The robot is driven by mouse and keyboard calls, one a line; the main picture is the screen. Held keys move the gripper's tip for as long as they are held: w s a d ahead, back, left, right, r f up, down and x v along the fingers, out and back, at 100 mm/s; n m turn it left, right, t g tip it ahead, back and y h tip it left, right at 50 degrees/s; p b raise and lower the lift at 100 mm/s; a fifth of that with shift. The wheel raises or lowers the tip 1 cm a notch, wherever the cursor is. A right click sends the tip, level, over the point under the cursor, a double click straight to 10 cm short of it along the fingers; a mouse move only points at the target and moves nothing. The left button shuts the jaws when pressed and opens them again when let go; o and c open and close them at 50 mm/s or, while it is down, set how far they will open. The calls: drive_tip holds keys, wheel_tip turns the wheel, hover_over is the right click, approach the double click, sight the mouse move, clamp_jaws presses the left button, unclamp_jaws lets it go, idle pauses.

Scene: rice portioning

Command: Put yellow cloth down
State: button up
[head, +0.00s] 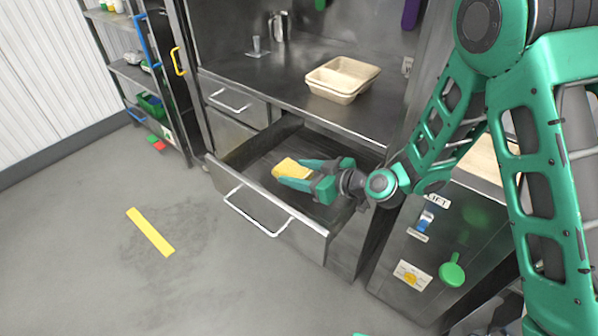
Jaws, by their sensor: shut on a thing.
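My gripper (296,178) is shut on a yellow cloth (290,168). The cloth shows between and above the green fingers. Gripper and cloth are over or inside an open drawer (243,190), within its outline in the picture. I cannot tell whether the cloth touches the drawer floor. Part of the cloth is hidden by the fingers.
A beige two-compartment tray (342,82) stands on the dark counter above the drawer. A glass (257,46) and a metal jug (279,27) stand further back. A shelf rack (140,75) is at left. A yellow strip (150,232) marks the clear floor.

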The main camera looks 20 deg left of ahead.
drive_tip(key=shift+f, duration=0.6)
drive_tip(key=o, duration=1.1)
drive_tip(key=shift+r, duration=0.1)
drive_tip(key=shift+r, duration=0.45)
drive_tip(key=shift+d+r, duration=0.2)
drive_tip(key=shift+d, duration=0.05)
drive_tip(key=v, duration=1.1)
drive_tip(key=shift+s+d+r, duration=0.1)
drive_tip(key=shift+s+d, duration=0.05)
drive_tip(key=shift+s, duration=0.05)
